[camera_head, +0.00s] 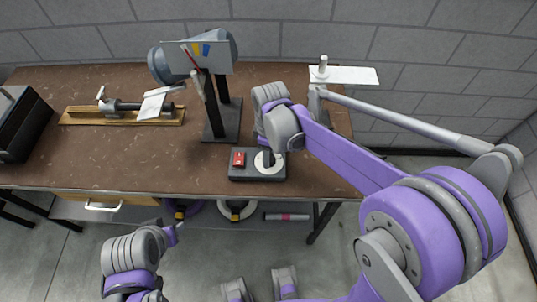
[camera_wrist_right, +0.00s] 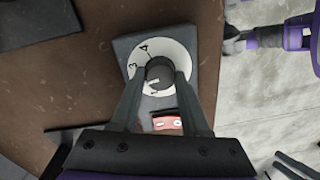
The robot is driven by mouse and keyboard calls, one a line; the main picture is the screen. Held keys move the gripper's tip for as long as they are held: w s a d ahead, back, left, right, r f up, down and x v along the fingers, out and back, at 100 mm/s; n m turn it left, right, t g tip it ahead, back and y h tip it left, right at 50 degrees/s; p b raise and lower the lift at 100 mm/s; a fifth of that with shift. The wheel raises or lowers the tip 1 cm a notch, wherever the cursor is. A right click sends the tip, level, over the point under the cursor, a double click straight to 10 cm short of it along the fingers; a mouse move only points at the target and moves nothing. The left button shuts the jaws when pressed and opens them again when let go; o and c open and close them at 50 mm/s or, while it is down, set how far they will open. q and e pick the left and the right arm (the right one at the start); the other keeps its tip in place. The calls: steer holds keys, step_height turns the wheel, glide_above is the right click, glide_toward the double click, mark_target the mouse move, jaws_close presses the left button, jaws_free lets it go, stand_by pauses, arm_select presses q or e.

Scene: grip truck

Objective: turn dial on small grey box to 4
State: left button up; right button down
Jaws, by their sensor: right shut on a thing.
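The small grey box (camera_head: 238,178) sits near the front edge of the brown workbench, with a red switch (camera_head: 239,159) on its left and a white round dial plate (camera_head: 268,170) on its right. In the right wrist view the dial plate (camera_wrist_right: 184,57) shows the numbers 3 and 4 beside a dark knob (camera_wrist_right: 160,71). My right gripper (camera_wrist_right: 160,84) is shut on the knob from above. The fingers hide part of the plate, and I cannot tell which number the knob points at. My left arm's end (camera_head: 172,236) is in front of the bench; its jaws are unclear.
A dark stand with a panel (camera_head: 221,125) rises behind the box. A wooden board with a clamp-like device (camera_head: 122,114) lies at the back left, and a dark box (camera_head: 20,125) stands at the far left. The bench front left of the grey box is clear.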

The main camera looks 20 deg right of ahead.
mark_target(272, 157)
steer(key=m, duration=0.4)
steer(key=shift+m, duration=0.3)
steer(key=m, duration=0.3)
steer(key=shift+m+b, duration=0.4)
steer(key=m, duration=0.3)
steer(key=shift+d+t, duration=0.1)
steer(key=shift+t, duration=0.2)
steer(key=shift+m, duration=2)
steer(key=shift+c, duration=1.9)
jaws_free()
step_height(272, 157, up, 11)
steer(key=shift+s+d+p, duration=0.15)
steer(key=shift+d+p, duration=0.15)
steer(key=shift+p, duration=0.05)
